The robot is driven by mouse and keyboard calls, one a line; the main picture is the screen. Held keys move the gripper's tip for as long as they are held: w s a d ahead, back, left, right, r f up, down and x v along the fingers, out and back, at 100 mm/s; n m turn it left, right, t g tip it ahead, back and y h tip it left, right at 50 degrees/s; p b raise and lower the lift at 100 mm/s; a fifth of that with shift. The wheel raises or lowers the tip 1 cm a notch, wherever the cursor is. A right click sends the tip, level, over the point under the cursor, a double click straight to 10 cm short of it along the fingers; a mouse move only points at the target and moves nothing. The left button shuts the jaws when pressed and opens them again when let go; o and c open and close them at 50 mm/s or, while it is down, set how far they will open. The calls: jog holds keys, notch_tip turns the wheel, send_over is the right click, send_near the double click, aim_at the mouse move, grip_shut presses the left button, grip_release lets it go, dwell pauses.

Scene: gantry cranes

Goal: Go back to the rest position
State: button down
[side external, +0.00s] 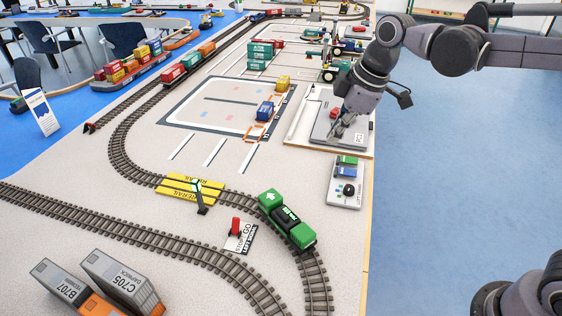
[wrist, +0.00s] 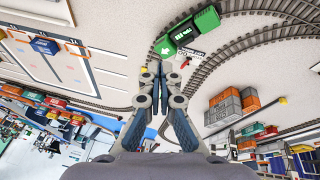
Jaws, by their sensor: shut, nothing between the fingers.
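My gripper (side external: 340,128) is at the table's right side, pointing down, above or at a grey plate (side external: 326,133) on a white board. I cannot tell whether its tips touch the plate. In the wrist view my gripper (wrist: 161,72) has its fingertips together with nothing between them. A green locomotive (side external: 286,221) stands on the curved track, well apart from my gripper. It also shows at the top of the wrist view (wrist: 187,32).
A control box (side external: 346,185) with green and blue parts stands near the board. A blue container (side external: 265,110) sits on the marked yard. A red lever (side external: 236,227), a yellow rerail ramp (side external: 190,187) and grey containers (side external: 122,282) lie nearer.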

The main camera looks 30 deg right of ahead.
jog(key=s+d+f+m+t, duration=0.2)
jog(key=s+d+f+m, duration=0.1)
jog(key=s+d+m, duration=0.2)
jog(key=s+d+f+m+t+h, duration=0.1)
jog(key=s+d+f+m, duration=0.1)
jog(key=s+d+m, duration=0.3)
jog(key=s+m, duration=0.1)
jog(key=s, duration=0.3)
jog(key=shift+f+t+h, duration=0.3)
jog(key=shift+f+t, duration=0.1)
jog(key=shift+w, duration=0.1)
